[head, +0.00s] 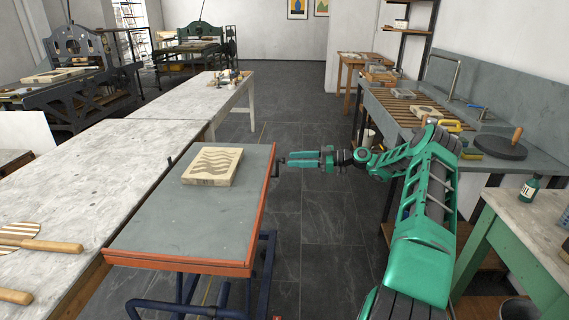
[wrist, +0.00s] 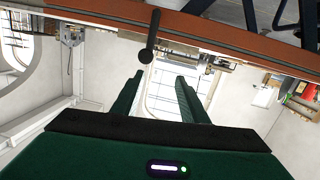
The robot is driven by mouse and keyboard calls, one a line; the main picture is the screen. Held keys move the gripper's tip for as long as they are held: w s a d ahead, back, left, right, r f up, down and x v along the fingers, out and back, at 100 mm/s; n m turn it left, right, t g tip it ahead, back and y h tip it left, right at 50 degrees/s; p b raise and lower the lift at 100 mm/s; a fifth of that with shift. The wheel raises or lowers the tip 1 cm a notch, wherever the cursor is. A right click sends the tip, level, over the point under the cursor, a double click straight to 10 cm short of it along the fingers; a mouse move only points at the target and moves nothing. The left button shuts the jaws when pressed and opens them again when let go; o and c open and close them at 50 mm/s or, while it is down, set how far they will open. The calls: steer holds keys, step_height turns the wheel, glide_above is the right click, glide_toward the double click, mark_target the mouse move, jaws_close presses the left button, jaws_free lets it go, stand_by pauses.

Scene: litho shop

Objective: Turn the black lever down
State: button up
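The black lever (wrist: 150,38) shows in the wrist view as a short dark bar with a rounded end, set against the orange rim of a cart. In the head view, a small dark piece of it (head: 276,168) shows at the cart's right edge, just left of my fingertips. My gripper (head: 289,159) reaches left toward that edge. In the wrist view my gripper (wrist: 159,77) has its two green fingers apart with nothing between them. The lever's end lies just beyond the fingertips, roughly in line with the gap; I see no contact.
The orange-rimmed cart (head: 190,262) carries a pale block (head: 213,164) with a wavy pattern. A long stone-topped table (head: 85,185) stands at its left. A sink bench (head: 390,105) and a green-legged table (head: 535,225) stand at the right. The floor (head: 325,215) right of the cart is clear.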

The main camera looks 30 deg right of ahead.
mark_target(284, 161)
steer(key=s+d+f+t, duration=0.1)
steer(key=d+f+t, duration=0.15)
steer(key=d, duration=0.25)
steer(key=x, duration=1)
steer(key=shift+a+f, duration=0.25)
steer(key=shift+f, duration=0.15)
